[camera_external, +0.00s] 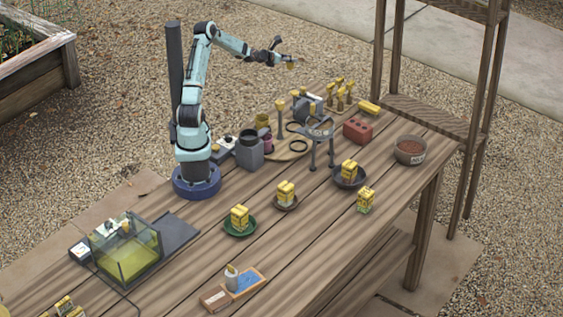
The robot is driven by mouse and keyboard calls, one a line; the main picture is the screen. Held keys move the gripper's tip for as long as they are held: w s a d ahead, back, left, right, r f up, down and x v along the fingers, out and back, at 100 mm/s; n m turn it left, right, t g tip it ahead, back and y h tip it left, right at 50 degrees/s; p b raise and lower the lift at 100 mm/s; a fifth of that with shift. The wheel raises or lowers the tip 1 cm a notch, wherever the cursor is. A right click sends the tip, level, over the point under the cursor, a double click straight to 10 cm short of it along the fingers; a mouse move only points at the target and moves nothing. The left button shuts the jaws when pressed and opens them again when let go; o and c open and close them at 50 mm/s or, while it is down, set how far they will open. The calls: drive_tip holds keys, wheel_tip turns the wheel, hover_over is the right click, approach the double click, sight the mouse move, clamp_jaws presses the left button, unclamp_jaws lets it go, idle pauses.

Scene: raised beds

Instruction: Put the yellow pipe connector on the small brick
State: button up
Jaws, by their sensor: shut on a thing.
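My gripper (286,60) is raised high above the far side of the table, at the end of my outstretched arm. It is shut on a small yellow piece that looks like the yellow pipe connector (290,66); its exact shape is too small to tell. A red brick with dark holes (357,131) lies on the table to the right of and well below my gripper. No other brick is clearly seen, and the top of this one looks bare.
A metal ring stand (320,129) stands left of the brick. A brown bowl (410,150) stands to its right. Yellow-topped posts (340,98) and a yellow block (369,107) are behind it. Several yellow boxes, some on dishes, line the front. A wooden shelf (435,113) rises at right.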

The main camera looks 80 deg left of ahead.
wheel_tip(320, 180, up, 6)
drive_tip(key=w+d+m+t+h, duration=0.1)
drive_tip(key=w+d+m+h, duration=0.3)
drive_tip(key=d, duration=1)
drive_tip(key=w+d+m+t+h, duration=0.1)
drive_tip(key=w+d, duration=0.4)
drive_tip(key=d, duration=0.8)
hover_over(358, 125)
drive_tip(key=f, duration=1.4)
drive_tip(key=shift+s+f, duration=0.2)
drive_tip(key=shift+w+a+f, duration=0.1)
drive_tip(key=shift+w+f, duration=0.05)
drive_tip(key=shift+f, duration=0.75)
drive_tip(key=shift+w+a+f, duration=0.1)
drive_tip(key=shift+f, duration=0.8)
drive_tip(key=shift+f, duration=0.15)
